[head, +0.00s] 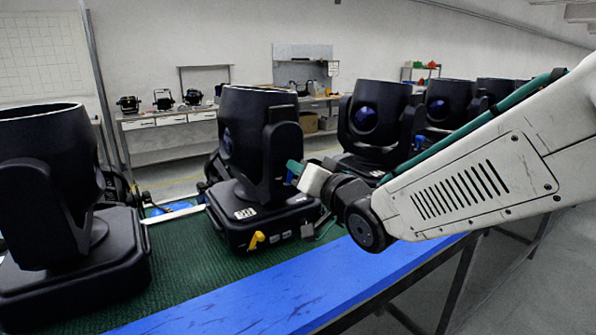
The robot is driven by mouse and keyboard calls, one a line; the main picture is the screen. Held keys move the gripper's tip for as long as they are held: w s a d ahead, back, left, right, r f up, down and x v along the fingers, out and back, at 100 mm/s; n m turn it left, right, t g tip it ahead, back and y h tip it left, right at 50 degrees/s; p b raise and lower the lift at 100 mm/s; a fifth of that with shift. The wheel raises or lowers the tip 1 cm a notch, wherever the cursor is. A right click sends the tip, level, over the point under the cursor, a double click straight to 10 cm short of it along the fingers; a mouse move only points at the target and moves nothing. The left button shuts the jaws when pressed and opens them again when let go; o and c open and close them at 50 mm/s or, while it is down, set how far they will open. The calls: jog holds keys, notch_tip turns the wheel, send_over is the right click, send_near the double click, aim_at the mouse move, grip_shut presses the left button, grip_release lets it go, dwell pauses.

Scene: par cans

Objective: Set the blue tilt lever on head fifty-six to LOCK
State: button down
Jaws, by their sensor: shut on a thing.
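A black moving head (245,150) stands upright on the bench in the middle of the head view. White labels show on its base, but I cannot read a number on them. My gripper (294,170) reaches in from the right and is at the right side of this head's yoke arm. Its teal fingers are shut on a small blue piece (290,178), which looks like the blue tilt lever and is mostly hidden. I cannot read the lever's position or any LOCK mark.
A yellow lever (257,239) sticks out of the same head's base. Another black head (45,190) stands close at left, and several more stand behind my arm at right. The bench has a green mat (190,265) and a blue front edge (300,290). A side table (165,120) stands behind.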

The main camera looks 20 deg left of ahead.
jog(key=shift+w+d+f+m, duration=0.1)
jog(key=shift+w+d+m, duration=0.1)
jog(key=shift+m, duration=0.6)
jog(key=shift+w+d+f+m, duration=0.1)
jog(key=shift+w+m, duration=0.05)
jog(key=shift+m, duration=0.65)
jog(key=c, duration=1.4)
grip_release()
jog(key=v, duration=0.7)
jog(key=shift+s+d, duration=0.2)
jog(key=shift+d, duration=0.15)
